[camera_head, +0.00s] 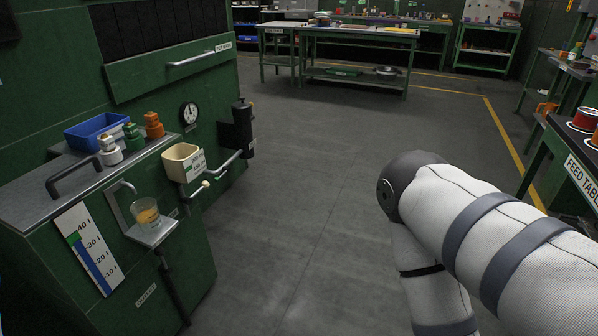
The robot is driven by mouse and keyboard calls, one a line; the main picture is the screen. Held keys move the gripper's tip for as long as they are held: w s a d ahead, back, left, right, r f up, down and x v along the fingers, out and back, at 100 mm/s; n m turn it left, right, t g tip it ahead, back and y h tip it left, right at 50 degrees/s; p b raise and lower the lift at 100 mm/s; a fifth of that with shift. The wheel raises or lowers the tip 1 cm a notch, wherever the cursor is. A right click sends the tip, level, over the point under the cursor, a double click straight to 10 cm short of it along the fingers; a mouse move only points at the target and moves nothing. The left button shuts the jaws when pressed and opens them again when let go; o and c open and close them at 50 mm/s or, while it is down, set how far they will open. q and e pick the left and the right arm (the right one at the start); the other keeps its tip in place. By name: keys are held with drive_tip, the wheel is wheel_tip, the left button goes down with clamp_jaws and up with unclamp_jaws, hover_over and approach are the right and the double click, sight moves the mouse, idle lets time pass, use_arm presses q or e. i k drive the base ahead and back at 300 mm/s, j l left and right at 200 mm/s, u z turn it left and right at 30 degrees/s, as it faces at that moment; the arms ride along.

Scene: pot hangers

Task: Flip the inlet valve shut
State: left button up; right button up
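A green machine cabinet stands at the left. A grey pipe (228,164) runs from near there to a black cylinder (242,128) on the cabinet's side. I cannot tell for sure which of these is the inlet valve, nor whether it is open. My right arm comes in from the right and bends downward; its gripper is out of frame. My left arm and gripper are not in view.
A glass with amber liquid (146,211) stands on a small shelf beside a level gauge (89,248). A blue bin (97,132) and small bottles (134,137) sit on the cabinet top. The feed table (587,179) is at right. The middle floor (310,190) is clear.

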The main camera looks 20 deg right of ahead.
sight(217, 179)
drive_tip(key=i+l+u, duration=0.15)
drive_tip(key=i+l, duration=0.2)
drive_tip(key=i+l+u, duration=0.15)
drive_tip(key=i+l, duration=0.2)
drive_tip(key=i+l+u, duration=0.15)
drive_tip(key=i+l, duration=0.3)
drive_tip(key=i+l+u, duration=0.1)
drive_tip(key=i+l, duration=0.2)
drive_tip(key=l, duration=0.15)
drive_tip(key=i+l+u, duration=0.15)
drive_tip(key=i+l, duration=0.2)
drive_tip(key=l, duration=0.15)
drive_tip(key=i+l+u, duration=0.15)
drive_tip(key=l, duration=0.4)
drive_tip(key=i+l+u, duration=0.15)
drive_tip(key=i+l, duration=0.25)
drive_tip(key=l, duration=0.15)
drive_tip(key=i+l+u, duration=0.15)
drive_tip(key=l, duration=0.45)
drive_tip(key=i, duration=0.05)
